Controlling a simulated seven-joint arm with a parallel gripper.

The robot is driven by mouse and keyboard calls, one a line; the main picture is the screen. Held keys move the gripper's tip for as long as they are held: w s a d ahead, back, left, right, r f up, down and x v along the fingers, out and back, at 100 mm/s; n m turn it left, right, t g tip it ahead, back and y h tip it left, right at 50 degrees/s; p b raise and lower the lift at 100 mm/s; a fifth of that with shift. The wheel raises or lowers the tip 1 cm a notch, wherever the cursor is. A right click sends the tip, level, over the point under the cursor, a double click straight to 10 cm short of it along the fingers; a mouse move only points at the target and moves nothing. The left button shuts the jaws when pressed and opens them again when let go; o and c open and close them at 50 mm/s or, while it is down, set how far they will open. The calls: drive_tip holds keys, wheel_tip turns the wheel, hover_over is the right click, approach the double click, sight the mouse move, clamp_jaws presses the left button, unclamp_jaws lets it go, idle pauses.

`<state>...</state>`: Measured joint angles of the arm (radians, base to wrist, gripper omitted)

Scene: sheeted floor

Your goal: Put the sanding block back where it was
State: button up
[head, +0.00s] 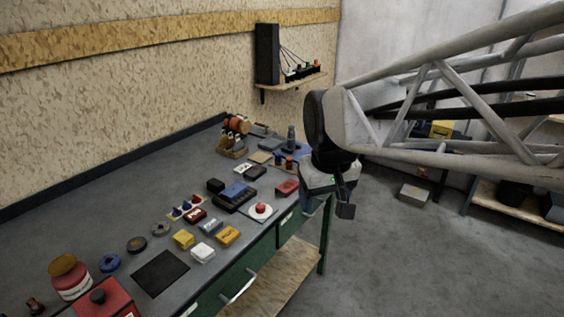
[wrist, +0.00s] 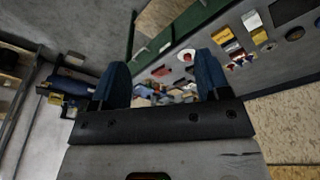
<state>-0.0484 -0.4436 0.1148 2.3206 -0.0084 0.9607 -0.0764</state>
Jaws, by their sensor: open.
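My gripper (head: 342,203) hangs beyond the workbench's right edge in the head view, apart from everything on the bench. In the wrist view my gripper (wrist: 160,76) has its two blue fingers spread with nothing held between them. I cannot tell for certain which small item is the sanding block. Block-like items on the bench include a yellow block (head: 228,235), another yellow one (head: 183,239), a white one (head: 203,253) and a red one (head: 287,187). A black square mat (head: 160,273) lies bare near the front.
The grey workbench (head: 60,232) has green drawers (head: 238,284) below. A white dish with a red knob (head: 260,211), a black-and-blue case (head: 235,195) and a red jar (head: 71,277) stand on it. A wall shelf (head: 290,82) is behind. Open floor (head: 400,260) lies to the right.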

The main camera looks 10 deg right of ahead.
drive_tip(key=s+d+f+m, duration=0.1)
drive_tip(key=s+f, duration=0.3)
drive_tip(key=s, duration=0.8)
drive_tip(key=shift+d+m, duration=0.3)
drive_tip(key=shift+d, duration=0.35)
